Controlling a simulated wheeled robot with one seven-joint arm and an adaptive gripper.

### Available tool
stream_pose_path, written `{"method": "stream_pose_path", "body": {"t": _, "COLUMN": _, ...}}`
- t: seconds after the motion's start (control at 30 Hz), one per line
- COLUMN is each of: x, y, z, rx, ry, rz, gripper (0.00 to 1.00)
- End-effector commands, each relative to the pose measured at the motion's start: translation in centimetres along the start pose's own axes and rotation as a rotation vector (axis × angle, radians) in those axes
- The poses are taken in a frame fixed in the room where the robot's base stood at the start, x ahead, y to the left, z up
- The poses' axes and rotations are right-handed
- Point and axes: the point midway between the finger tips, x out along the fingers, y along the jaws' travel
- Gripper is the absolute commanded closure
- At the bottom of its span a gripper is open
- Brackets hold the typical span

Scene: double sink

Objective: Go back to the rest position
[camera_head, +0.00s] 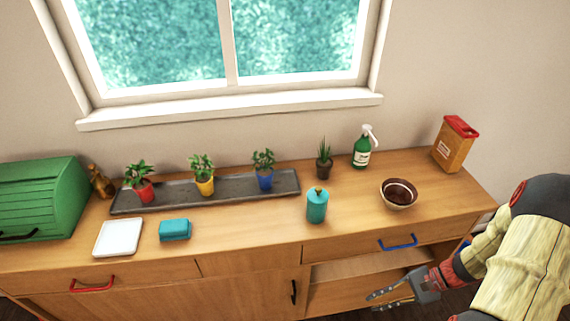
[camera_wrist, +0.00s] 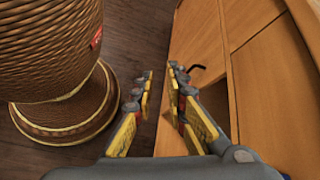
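My gripper (camera_head: 388,299) is at the lower right in the head view, in front of the cabinet and below the counter top. Its two fingers are apart and nothing is between them. In the wrist view my gripper (camera_wrist: 160,73) also shows open and empty, with dark wooden floor past the fingertips. The wooden cabinet front (camera_wrist: 275,85) stands to the right of the fingers there. My arm reaches in from the right edge of the head view.
The counter (camera_head: 260,231) holds a green bread box (camera_head: 40,200), potted plants on a dark tray (camera_head: 223,194), a white dish (camera_head: 118,237), a teal sponge (camera_head: 175,229), a teal bottle (camera_head: 317,206), a bowl (camera_head: 398,194), a spray bottle (camera_head: 362,150) and an orange box (camera_head: 453,146).

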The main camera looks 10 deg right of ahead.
Motion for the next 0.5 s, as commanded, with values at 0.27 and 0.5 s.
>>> {"method": "stream_pose_path", "body": {"t": 0.27, "x": -3.5, "y": -5.6, "z": 7.6, "rx": -0.289, "ry": 0.186, "rz": 0.263, "gripper": 0.86}}
{"method": "stream_pose_path", "body": {"t": 0.5, "x": -5.4, "y": -9.0, "z": 14.8, "rx": -0.548, "ry": 0.362, "rz": 0.436, "gripper": 0.86}}
